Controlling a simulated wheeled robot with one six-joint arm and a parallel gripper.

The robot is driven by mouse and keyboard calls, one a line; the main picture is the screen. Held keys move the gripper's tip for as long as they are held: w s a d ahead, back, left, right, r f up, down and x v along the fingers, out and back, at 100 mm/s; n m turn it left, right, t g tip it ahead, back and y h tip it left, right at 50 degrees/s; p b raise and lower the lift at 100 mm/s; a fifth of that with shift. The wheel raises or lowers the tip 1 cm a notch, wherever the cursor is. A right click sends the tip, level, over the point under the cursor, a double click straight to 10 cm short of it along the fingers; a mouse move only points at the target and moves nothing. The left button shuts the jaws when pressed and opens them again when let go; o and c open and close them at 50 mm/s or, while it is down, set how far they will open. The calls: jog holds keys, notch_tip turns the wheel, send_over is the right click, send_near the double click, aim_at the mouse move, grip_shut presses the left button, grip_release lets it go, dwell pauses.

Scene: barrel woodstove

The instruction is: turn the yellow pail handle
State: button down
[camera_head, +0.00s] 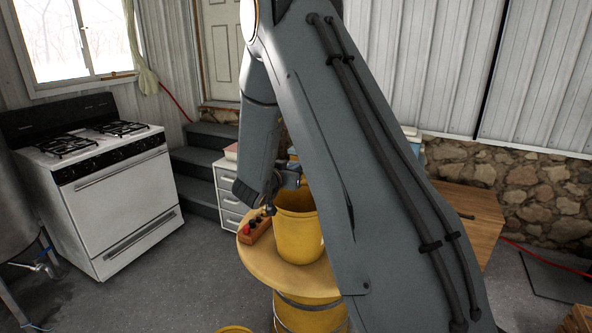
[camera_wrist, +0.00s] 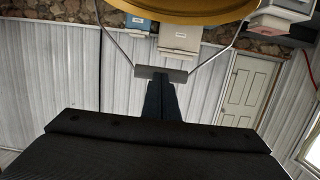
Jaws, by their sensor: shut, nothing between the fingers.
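The yellow pail (camera_head: 298,232) stands on a round wooden top in the head view; my arm covers its right side. In the wrist view the pail's rim (camera_wrist: 185,12) shows at the top edge. Its wire handle with a dark grey grip (camera_wrist: 149,72) spans the picture below the rim. My gripper (camera_wrist: 162,92) is shut, with its fingertips right at the middle of the grip. I cannot tell if they touch it. In the head view my gripper (camera_head: 271,205) is beside the pail's left rim, partly hidden by my arm; the handle is not clear there.
The round wooden top (camera_head: 262,265) sits on a barrel and also bears a small wooden box with red and dark items (camera_head: 254,228). A white stove (camera_head: 118,195) stands at left. White drawers (camera_head: 229,190) and grey steps (camera_head: 196,165) are behind. Floor between stove and barrel is clear.

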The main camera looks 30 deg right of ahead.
jog(key=w+d+f+g+y+b, duration=0.1)
jog(key=w+d+f+b, duration=0.4)
jog(key=w+d, duration=0.5)
jog(key=shift+w+d+f, duration=0.2)
jog(key=shift+d+f, duration=0.4)
jog(key=shift+d, duration=1.05)
jog(key=shift+r, duration=0.1)
notch_tip(320, 180, up, 14)
jog(key=shift+d, duration=0.15)
jog(key=shift+w, duration=0.1)
